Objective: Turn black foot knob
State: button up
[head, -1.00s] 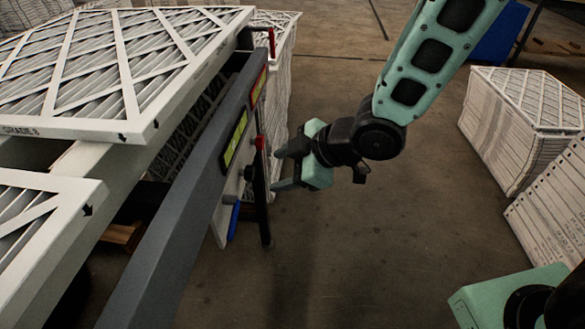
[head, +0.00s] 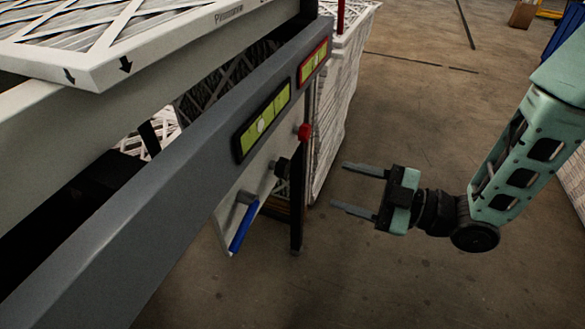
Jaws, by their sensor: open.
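The black knob (head: 281,168) sticks out from a light panel (head: 240,203) under the grey rail of the frame. It is small and dark, and I cannot tell which way it is turned. A black upright leg stands just right of it. My gripper (head: 338,188) is to the right of the knob, with its two long fingers apart and pointing left toward the panel. Nothing is between the fingers, and they are clear of the knob and the leg.
A blue handle (head: 243,227) hangs lower left of the knob, and a red knob (head: 304,131) sits above it. Yellow-green labels (head: 262,122) mark the grey rail (head: 170,195). Stacked white filters (head: 338,100) stand behind. The floor around my gripper is clear.

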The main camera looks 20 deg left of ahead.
aim_at(287, 169)
jog(key=a, duration=0.8)
jog(key=w+a, duration=0.1)
jog(key=a, duration=0.3)
jog(key=shift+b, duration=0.35)
jog(key=c, duration=1)
